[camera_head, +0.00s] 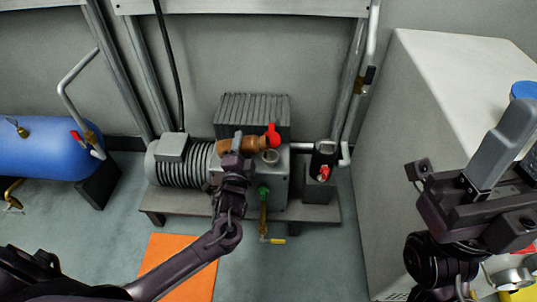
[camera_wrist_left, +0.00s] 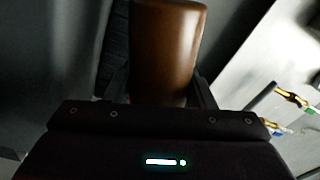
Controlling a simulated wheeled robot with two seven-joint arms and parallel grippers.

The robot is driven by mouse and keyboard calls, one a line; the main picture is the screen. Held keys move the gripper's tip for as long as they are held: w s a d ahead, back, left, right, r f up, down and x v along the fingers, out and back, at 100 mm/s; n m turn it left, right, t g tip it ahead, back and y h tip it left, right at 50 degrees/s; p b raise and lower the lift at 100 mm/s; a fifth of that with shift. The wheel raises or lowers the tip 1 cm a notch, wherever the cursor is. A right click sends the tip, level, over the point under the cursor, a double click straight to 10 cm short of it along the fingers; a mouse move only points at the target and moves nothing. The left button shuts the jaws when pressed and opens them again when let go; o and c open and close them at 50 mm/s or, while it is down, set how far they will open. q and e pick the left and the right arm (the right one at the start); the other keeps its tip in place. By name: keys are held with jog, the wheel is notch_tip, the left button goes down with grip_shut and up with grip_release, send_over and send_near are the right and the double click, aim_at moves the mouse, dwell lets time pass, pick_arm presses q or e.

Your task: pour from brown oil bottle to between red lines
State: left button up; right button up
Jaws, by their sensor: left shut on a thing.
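The brown oil bottle (camera_head: 257,143) is tilted nearly onto its side above the pump's grey housing (camera_head: 279,186). My left gripper (camera_head: 234,152) is shut on it from the left; the left wrist view shows the bottle's brown body (camera_wrist_left: 168,50) between the fingers. The bottle's right end is close to a round filler opening (camera_head: 270,157) on top of the housing. I cannot tell whether oil is flowing. The red lines and the oil level cannot be made out. My right gripper (camera_head: 505,150) is at the right, away from the pump, its jaw opening unclear.
A red part (camera_head: 272,134) shows beside the bottle's end. A ribbed motor (camera_head: 182,163) is left of the housing, a blue tank (camera_head: 45,148) farther left. A large pale cabinet (camera_head: 440,100) stands at the right. An orange mat (camera_head: 190,285) lies on the floor in front.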

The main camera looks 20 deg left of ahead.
pick_arm(q)
jog(key=shift+r+m+p, duration=0.3)
jog(key=shift+p, duration=0.3)
dwell(0.8)
